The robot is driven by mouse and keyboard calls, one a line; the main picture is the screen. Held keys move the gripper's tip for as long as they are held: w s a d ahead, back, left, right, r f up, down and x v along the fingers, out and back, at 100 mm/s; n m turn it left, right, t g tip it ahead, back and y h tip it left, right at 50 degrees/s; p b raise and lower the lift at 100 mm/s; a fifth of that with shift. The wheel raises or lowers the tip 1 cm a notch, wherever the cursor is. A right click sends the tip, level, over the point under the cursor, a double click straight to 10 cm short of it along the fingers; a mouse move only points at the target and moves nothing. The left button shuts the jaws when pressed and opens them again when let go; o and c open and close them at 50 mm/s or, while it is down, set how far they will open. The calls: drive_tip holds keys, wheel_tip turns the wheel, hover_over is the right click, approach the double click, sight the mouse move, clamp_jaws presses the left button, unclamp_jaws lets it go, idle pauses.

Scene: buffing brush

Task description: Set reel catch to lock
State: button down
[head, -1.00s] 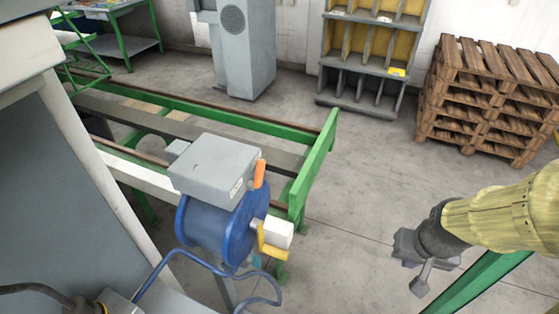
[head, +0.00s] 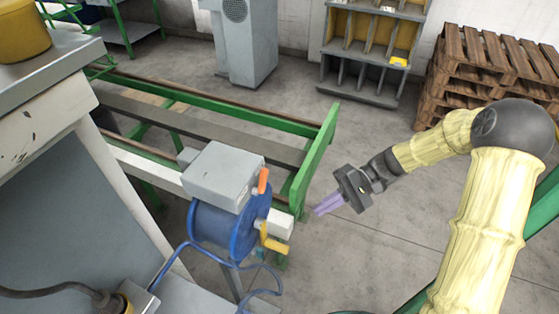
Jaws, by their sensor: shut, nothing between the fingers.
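The blue reel (head: 228,228) stands at the end of the green-railed bench, under a grey box (head: 223,174). An orange lever (head: 263,181) stands upright on the right side of the box. A yellow handle (head: 275,243) is lower on the reel's right side, by a white block (head: 276,224). I cannot tell which of these is the catch. My gripper (head: 322,208) is right of the reel, pointing left, with its purple fingers shut and empty. It appears apart from the reel parts.
The green end rail (head: 318,165) rises behind the reel. A blue cable (head: 205,257) hangs from the reel. A grey cabinet (head: 60,190) fills the left. Wooden pallets (head: 480,82) and a shelf unit (head: 370,50) stand at the back. The middle floor is clear.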

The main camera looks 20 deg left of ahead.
drive_tip(key=w+a+r+n+g+y+p, duration=0.2)
drive_tip(key=w+r+g+y, duration=0.1)
drive_tip(key=w+r+y, duration=0.3)
drive_tip(key=shift+w+a+r+g+y, duration=0.15)
drive_tip(key=shift+a+r+g+y, duration=0.15)
drive_tip(key=shift+r+y, duration=0.4)
drive_tip(key=shift+p, duration=0.3)
drive_tip(key=p+x, duration=0.5)
drive_tip(key=x, duration=0.4)
drive_tip(key=shift+a+r, duration=0.2)
drive_tip(key=shift+r, duration=0.05)
drive_tip(key=s, duration=0.1)
drive_tip(key=s+r+p, duration=0.1)
drive_tip(key=s+p, duration=0.1)
drive_tip(key=shift+s+a+r, duration=0.1)
drive_tip(key=shift+a+r, duration=0.05)
drive_tip(key=shift+a, duration=0.2)
drive_tip(key=shift+s+p, duration=0.45)
drive_tip(key=shift+s, duration=0.05)
